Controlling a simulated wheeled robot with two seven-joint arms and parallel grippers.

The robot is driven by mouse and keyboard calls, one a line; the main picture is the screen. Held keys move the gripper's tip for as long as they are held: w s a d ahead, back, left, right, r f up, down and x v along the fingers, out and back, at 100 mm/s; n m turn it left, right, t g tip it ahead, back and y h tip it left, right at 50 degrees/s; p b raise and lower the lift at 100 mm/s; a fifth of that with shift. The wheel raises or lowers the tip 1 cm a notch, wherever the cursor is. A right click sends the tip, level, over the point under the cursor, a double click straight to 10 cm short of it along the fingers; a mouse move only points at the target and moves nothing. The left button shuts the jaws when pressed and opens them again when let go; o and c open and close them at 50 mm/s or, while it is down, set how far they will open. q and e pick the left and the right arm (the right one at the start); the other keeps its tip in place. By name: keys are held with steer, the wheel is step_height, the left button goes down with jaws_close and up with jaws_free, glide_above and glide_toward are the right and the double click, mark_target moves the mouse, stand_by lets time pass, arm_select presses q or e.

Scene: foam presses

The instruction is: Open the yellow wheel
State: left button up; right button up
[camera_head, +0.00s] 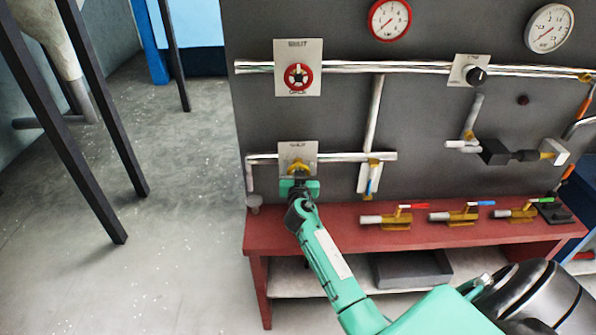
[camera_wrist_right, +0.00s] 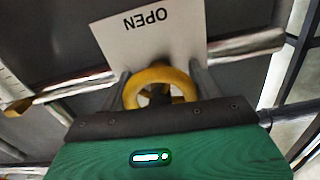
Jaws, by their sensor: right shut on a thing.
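The yellow wheel (camera_head: 299,166) sits on the lower pipe, in front of a pale plate (camera_head: 298,149) on the dark panel. My right gripper (camera_head: 299,180) reaches it from below and covers most of it in the head view. In the right wrist view the yellow wheel (camera_wrist_right: 160,86) lies between the two fingers of my right gripper (camera_wrist_right: 161,88), which is shut on it. The plate (camera_wrist_right: 150,35) behind it shows the word OPEN, upside down in that view. My left gripper is not in view.
A red wheel (camera_head: 298,77) is on the upper pipe, above the yellow one. Gauges (camera_head: 390,18) and a black knob (camera_head: 476,75) are on the panel. A red bench (camera_head: 400,236) below holds several lever valves. Open floor (camera_head: 180,230) lies to the left.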

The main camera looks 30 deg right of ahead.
steer(key=n+b, duration=0.1)
steer(key=n, duration=0.2)
steer(key=shift+f, duration=0.1)
steer(key=n+b, duration=0.1)
steer(key=n, duration=0.7)
steer(key=shift+d+r+n, duration=0.1)
steer(key=shift+r+n, duration=0.1)
steer(key=shift+n, duration=0.1)
steer(key=shift+n+p, duration=0.55)
steer(key=shift+n, duration=1.75)
steer(key=o, duration=1)
steer(key=shift+s, duration=0.1)
